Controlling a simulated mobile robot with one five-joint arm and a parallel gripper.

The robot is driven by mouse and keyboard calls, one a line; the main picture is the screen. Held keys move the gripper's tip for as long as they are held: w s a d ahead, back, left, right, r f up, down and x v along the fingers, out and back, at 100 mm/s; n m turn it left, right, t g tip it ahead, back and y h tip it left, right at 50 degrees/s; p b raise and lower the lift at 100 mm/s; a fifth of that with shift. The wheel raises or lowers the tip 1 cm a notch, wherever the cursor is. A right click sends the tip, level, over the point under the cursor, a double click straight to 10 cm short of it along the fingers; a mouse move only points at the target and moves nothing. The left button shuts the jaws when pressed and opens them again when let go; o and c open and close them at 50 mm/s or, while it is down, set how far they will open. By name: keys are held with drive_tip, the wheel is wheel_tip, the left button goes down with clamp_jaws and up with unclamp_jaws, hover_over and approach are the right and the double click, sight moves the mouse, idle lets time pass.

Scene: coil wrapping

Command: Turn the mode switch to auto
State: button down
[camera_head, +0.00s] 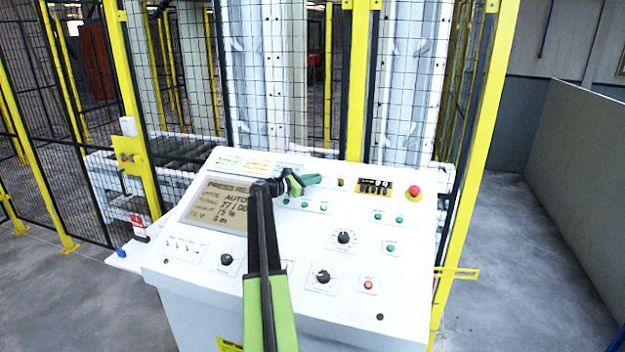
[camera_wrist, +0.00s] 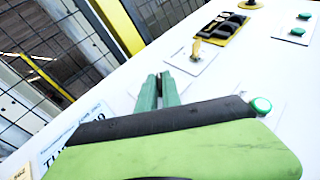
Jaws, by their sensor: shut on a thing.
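The white control panel (camera_head: 200,275) slopes up in the head view. My gripper (camera_head: 318,179) reaches over it to the upper middle, left of a small brass key-like switch (camera_head: 340,182). In the wrist view my gripper's two green fingers (camera_wrist: 160,78) are close together, tips down at the panel. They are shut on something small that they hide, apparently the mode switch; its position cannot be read. The brass switch (camera_wrist: 196,50) stands apart from the fingertips on its own white plate. The display (camera_head: 208,203) has a line that seems to read AUTO.
A red emergency button (camera_head: 414,192) and a yellow-backed counter block (camera_head: 375,187) lie to the right. Green buttons (camera_head: 304,205) sit just below my gripper. Black knobs (camera_head: 343,237) stand lower down. Yellow-framed mesh fencing (camera_head: 357,80) rises behind the panel.

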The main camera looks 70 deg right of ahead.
drive_tip(key=shift+s+d+f+m+g+y, duration=0.1)
drive_tip(key=shift+s+m+g+y, duration=0.1)
drive_tip(key=shift+m+g+y, duration=0.5)
drive_tip(key=c, duration=1.5)
unclamp_jaws()
drive_tip(key=shift+d+f, duration=0.15)
drive_tip(key=shift+d, duration=0.1)
drive_tip(key=shift+w+a, duration=0.1)
drive_tip(key=shift+a, duration=0.05)
drive_tip(key=p+v, duration=0.2)
drive_tip(key=v, duration=1.5)
drive_tip(key=shift+a, duration=0.35)
